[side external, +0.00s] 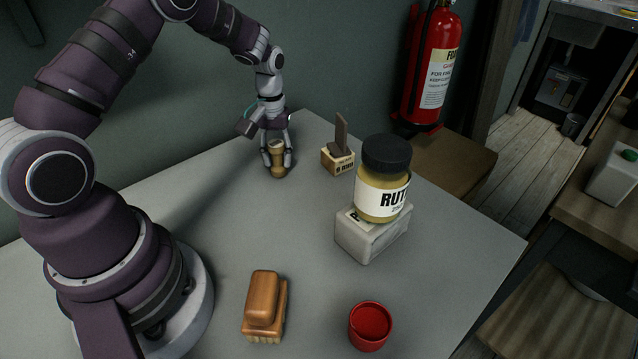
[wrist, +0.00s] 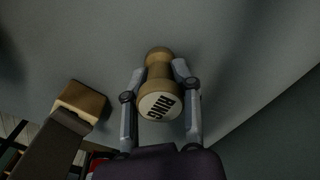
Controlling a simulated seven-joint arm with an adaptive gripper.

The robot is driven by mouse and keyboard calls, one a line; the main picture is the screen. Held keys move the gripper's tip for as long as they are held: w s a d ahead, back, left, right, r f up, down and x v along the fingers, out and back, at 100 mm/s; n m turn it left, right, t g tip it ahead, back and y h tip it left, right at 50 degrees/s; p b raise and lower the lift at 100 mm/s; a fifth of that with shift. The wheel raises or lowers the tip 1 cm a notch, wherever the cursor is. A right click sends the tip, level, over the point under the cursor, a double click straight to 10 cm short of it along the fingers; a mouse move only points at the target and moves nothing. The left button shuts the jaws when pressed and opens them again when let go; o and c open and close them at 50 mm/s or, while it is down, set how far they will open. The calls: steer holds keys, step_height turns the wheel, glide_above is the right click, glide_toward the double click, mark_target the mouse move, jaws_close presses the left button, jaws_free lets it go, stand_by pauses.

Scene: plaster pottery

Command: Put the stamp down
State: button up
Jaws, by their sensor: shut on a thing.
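The stamp (side external: 279,163) is a small turned wooden piece with a pale round end. It is upright at the far end of the table, between the fingers of my gripper (side external: 277,150). In the wrist view the stamp (wrist: 158,92) shows its pale end marked "RING". The fingers of my gripper (wrist: 160,95) are closed on its two sides. In the side view its lower end is at or just above the table; I cannot tell whether it touches.
A wooden block with an upright dark plate (side external: 338,158) stands just right of the stamp. A yellow jar (side external: 382,190) sits on a white block (side external: 365,238). A wooden brush (side external: 264,305) and red cup (side external: 370,326) are nearer. The table (side external: 215,235) is clear mid-left.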

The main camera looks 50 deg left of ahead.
mark_target(276, 143)
steer(key=o, duration=1)
steer(key=shift+f, duration=0.1)
step_height(276, 143, up, 12)
steer(key=shift+r, duration=0.1)
steer(key=s+d+r+m+t, duration=0.3)
steer(key=s+d+r+m, duration=0.15)
steer(key=d+r, duration=0.2)
steer(key=s+d+m+t, duration=0.1)
steer(key=s, duration=0.1)
steer(key=s+d+m, duration=0.2)
steer(key=s, duration=0.1)
steer(key=s+d+m+t, duration=0.1)
steer(key=s, duration=0.2)
steer(key=shift+s+d+r+m+t, duration=0.25)
steer(key=shift+t, duration=0.05)
